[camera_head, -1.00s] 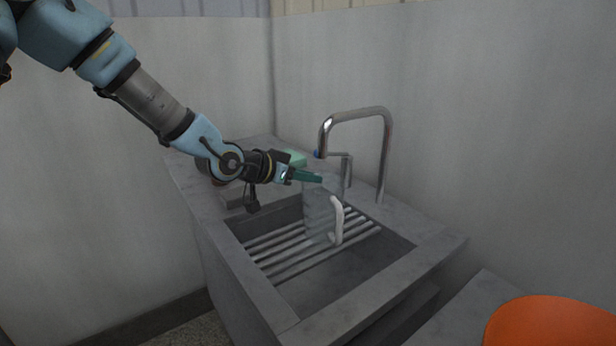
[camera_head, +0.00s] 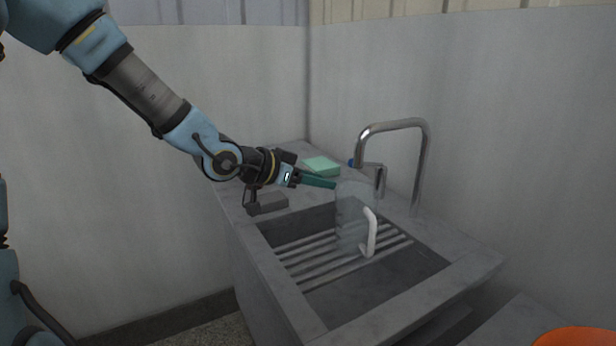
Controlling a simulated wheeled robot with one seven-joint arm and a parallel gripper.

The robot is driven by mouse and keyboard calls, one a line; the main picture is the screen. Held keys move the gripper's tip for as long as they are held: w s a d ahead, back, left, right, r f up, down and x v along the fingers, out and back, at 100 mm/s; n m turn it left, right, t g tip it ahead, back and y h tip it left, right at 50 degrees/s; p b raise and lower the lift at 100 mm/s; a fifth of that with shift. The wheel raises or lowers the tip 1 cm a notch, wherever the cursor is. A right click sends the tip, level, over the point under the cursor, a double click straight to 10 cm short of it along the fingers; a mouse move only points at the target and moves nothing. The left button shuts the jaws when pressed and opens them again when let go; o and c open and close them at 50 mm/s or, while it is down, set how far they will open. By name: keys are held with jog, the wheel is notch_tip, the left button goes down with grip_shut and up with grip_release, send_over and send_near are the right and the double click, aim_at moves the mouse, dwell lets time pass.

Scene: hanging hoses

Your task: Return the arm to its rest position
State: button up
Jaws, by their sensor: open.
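My arm reaches in from the upper left. My gripper (camera_head: 318,181), with teal fingers, is at the left of the clear pitcher's rim, above the back of the sink. From this side view the gap between the fingers is hard to see, but nothing shows held in them.
The grey sink (camera_head: 310,312) has a metal rack (camera_head: 305,262) across its basin. A chrome faucet (camera_head: 425,165) rises behind the pitcher. An orange object (camera_head: 575,338) is at the lower right. Walls close off the back.

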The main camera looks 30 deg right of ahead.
jog(key=w+a+f+n+t+y, duration=0.1)
jog(key=w+a+f+n+y, duration=0.15)
jog(key=a, duration=0.55)
jog(key=w+a+f+n+t+y, duration=0.1)
jog(key=w+a+f+n+y, duration=0.15)
jog(key=a, duration=0.55)
jog(key=w+a+f+n+t+y, duration=0.2)
jog(key=w+a+f+y, duration=0.1)
jog(key=a, duration=0.4)
jog(key=s+a+r+n+g+y, duration=0.1)
jog(key=s+a+n+y, duration=0.1)
jog(key=a, duration=0.7)
jog(key=s+a+r+n+g+y, duration=0.1)
jog(key=s+a+r+n+y, duration=0.1)
jog(key=s+a+n, duration=0.2)
jog(key=a+n, duration=0.3)
jog(key=a, duration=0.3)
jog(key=shift+s+a+g+y, duration=0.2)
jog(key=shift+s+g+y, duration=0.1)
